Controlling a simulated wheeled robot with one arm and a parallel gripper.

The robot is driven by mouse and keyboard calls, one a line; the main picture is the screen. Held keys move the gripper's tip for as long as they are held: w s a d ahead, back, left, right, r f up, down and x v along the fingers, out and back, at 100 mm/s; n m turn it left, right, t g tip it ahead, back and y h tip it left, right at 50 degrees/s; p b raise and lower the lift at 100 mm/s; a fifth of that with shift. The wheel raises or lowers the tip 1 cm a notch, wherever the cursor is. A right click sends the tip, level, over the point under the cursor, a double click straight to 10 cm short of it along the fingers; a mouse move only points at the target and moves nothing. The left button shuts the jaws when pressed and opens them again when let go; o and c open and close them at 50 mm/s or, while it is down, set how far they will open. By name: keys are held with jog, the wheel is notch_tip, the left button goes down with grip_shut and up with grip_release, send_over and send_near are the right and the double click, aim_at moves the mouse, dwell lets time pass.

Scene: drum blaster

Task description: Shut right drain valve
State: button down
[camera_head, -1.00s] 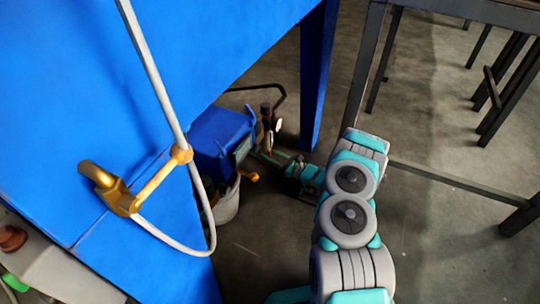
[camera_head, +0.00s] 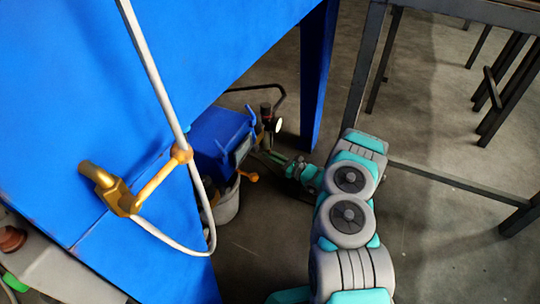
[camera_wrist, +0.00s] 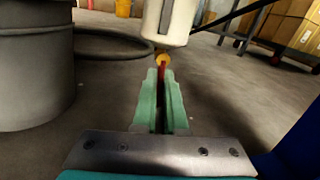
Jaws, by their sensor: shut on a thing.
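In the wrist view, a pale cylindrical bowl (camera_wrist: 172,20) hangs at the top centre. Under it is a small yellow-orange fitting (camera_wrist: 163,60) with a thin red valve handle (camera_wrist: 162,73) below. The green fingers of my gripper (camera_wrist: 163,78) are shut on this red handle at their tips. In the head view, my gripper (camera_head: 268,155) reaches low beside the blue box, below a dark regulator unit (camera_head: 266,112) with a white gauge (camera_head: 277,125). The handle is too small to make out there, and I cannot tell its exact angle.
A blue box (camera_head: 218,135) stands by a grey bucket (camera_head: 227,207). A large blue cabinet (camera_head: 90,90) fills the left, with a blue leg (camera_head: 316,80) behind. In the wrist view, a grey drum (camera_wrist: 35,70) stands left.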

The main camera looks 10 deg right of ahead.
jog(key=n, duration=0.3)
jog(key=shift+w+d, duration=0.15)
jog(key=shift+w, duration=0.2)
jog(key=shift+w+d+r+n+y, duration=0.25)
jog(key=shift+r+n+y, duration=0.25)
jog(key=shift+n, duration=1.75)
jog(key=shift+w+d+r+n+y, duration=0.3)
jog(key=shift+n+y, duration=0.35)
jog(key=shift+n, duration=1.65)
jog(key=shift+w+d+r+n+y, duration=0.15)
jog(key=shift+r+n+y, duration=0.35)
jog(key=shift+n, duration=1.75)
jog(key=shift+a+g+y, duration=0.1)
jog(key=shift+g+y, duration=0.15)
jog(key=shift+g, duration=0.15)
jog(key=c, duration=1)
grip_release()
